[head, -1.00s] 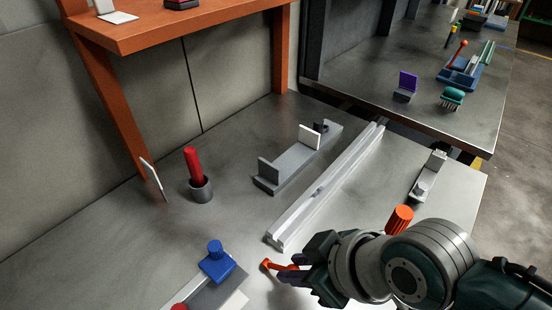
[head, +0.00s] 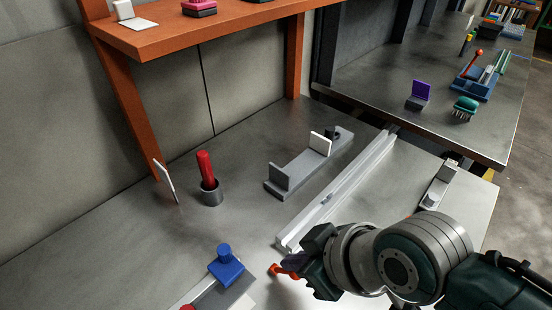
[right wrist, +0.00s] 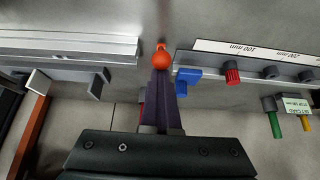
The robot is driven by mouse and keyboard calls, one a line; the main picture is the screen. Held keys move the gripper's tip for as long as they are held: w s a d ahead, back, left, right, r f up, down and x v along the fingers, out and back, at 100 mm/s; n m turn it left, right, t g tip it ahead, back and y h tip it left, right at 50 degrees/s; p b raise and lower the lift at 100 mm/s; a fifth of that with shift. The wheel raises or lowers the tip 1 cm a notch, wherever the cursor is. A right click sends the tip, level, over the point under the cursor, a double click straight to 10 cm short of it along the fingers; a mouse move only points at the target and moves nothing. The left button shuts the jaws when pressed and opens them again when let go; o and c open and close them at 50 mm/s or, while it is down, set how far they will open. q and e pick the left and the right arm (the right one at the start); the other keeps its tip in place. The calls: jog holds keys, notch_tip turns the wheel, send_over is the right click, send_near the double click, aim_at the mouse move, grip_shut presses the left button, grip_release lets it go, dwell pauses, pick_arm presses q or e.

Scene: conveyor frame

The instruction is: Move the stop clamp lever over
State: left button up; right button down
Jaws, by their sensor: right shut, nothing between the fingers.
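The orange lever (head: 276,270) shows its rounded end at the lower middle of the head view, left of my right gripper (head: 292,264). In the right wrist view the orange lever end (right wrist: 161,57) lies straight ahead of the dark fingertips (right wrist: 161,76). The right fingers are shut together with nothing between them. They are at or very close to the lever; I cannot tell if they touch. The rest of the lever is hidden behind the gripper. A blue block with a round knob (head: 226,265) sits just left of the lever. My left gripper is not in view.
A long pale rail (head: 335,195) runs behind the gripper. A grey bracket fixture (head: 300,172) and a red-handled tool in a grey cup (head: 210,190) stand further back. The wrist view shows a scale strip (right wrist: 250,52) and a red knob (right wrist: 232,72) to the right.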

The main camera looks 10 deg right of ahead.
jog(key=shift+w+r, duration=0.1)
jog(key=shift+w+a+r, duration=0.25)
jog(key=shift+w+a, duration=0.1)
jog(key=shift+w, duration=0.05)
jog(key=c, duration=1.6)
grip_release()
jog(key=c, duration=1.1)
grip_release()
